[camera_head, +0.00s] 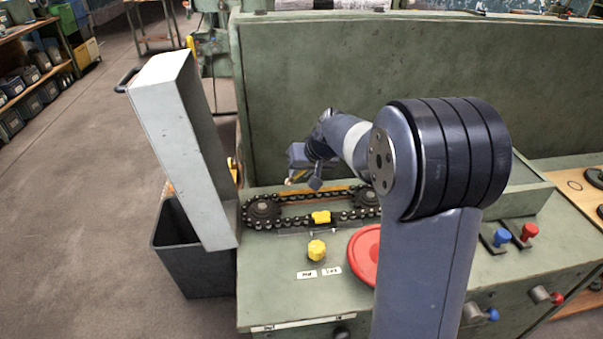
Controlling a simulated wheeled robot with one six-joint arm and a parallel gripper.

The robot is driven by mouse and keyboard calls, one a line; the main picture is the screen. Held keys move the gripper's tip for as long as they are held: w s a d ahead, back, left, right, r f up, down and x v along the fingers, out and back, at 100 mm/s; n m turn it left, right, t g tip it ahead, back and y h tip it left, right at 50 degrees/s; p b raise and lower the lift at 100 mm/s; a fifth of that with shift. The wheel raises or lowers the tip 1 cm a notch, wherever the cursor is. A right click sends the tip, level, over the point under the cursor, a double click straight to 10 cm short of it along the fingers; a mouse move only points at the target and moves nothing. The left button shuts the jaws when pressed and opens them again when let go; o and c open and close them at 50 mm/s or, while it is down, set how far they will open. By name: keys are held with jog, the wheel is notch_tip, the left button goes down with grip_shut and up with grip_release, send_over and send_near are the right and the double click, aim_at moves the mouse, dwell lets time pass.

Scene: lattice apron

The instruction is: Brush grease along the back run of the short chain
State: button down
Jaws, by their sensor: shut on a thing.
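The short chain (297,222) is a dark loop around two toothed sprockets, one at the left (263,208) and one at the right (367,198), lying on the green bench top. An orange-brown strip (312,194) shows along its back run; I cannot tell whether it is grease or a part. A yellow block (321,217) sits at the front run. My gripper (296,178) is above and behind the back run, shut on the brush, of which only a small pale tip shows. Whether the tip touches the chain is unclear.
A grey guard cover (170,110) stands raised at the left, beside a black bin (192,262). A yellow knob (316,251) and a red disc (362,258) are in front. A tall green panel (290,90) rises behind. Blue and red knobs (529,230) are at the right.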

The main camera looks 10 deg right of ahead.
jog(key=shift+a+r+p, duration=0.15)
jog(key=shift+r+p, duration=0.35)
jog(key=shift+r, duration=0.45)
jog(key=shift+r+p, duration=1.15)
jog(key=shift+r, duration=0.6)
